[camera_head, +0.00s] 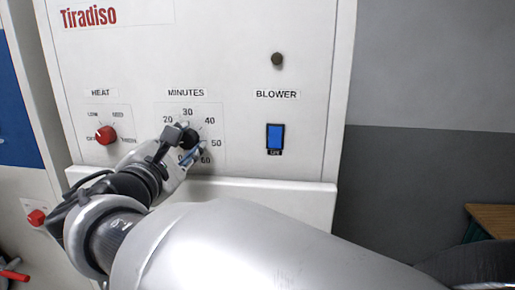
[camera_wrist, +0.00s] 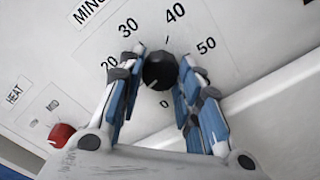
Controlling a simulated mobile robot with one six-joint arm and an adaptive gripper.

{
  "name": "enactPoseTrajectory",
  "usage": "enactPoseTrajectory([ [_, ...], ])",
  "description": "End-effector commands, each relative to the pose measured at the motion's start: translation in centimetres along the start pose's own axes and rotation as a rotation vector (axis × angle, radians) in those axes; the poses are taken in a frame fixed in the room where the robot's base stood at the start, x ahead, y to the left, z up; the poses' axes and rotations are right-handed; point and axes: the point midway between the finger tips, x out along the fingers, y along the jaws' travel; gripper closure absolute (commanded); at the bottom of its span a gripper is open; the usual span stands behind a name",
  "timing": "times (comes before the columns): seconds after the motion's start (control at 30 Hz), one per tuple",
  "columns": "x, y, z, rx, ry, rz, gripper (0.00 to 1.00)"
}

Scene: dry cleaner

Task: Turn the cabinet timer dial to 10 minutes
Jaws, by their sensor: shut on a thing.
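The black minutes dial (camera_wrist: 160,71) sits between my two blue-padded fingers in the wrist view. My gripper (camera_wrist: 163,60) is shut on it, one finger on each side. A pale mark on the dial points to the lower left, between the 0 and the part of the scale behind my left finger. The numbers 20 to 50 and 0 show around it; the 10 is hidden. In the head view, my gripper (camera_head: 187,143) reaches the dial (camera_head: 189,138) under the MINUTES label, covering the scale's lower left.
The red heat knob (camera_head: 106,134) is left of the dial, and it also shows in the wrist view (camera_wrist: 61,134). The blue blower switch (camera_head: 274,137) is to the right, below a small dark round knob (camera_head: 277,59). A white ledge (camera_head: 270,195) juts out below the panel.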

Motion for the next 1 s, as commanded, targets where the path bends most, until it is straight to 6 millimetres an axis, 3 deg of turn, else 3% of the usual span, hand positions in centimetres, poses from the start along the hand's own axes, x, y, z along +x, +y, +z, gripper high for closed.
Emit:
enactPoseTrajectory([
  [0.4,0.01,0.03,0.04,0.008,0.0,0.0,0.92],
  [0.43,0.01,0.03,0.04,0.007,0.0,0.0,0.67],
  [0.73,0.01,0.02,0.02,0.007,0.0,0.0,0.47],
  [1.0,0.01,0.02,0.01,0.006,0.0,0.0,0.47],
])
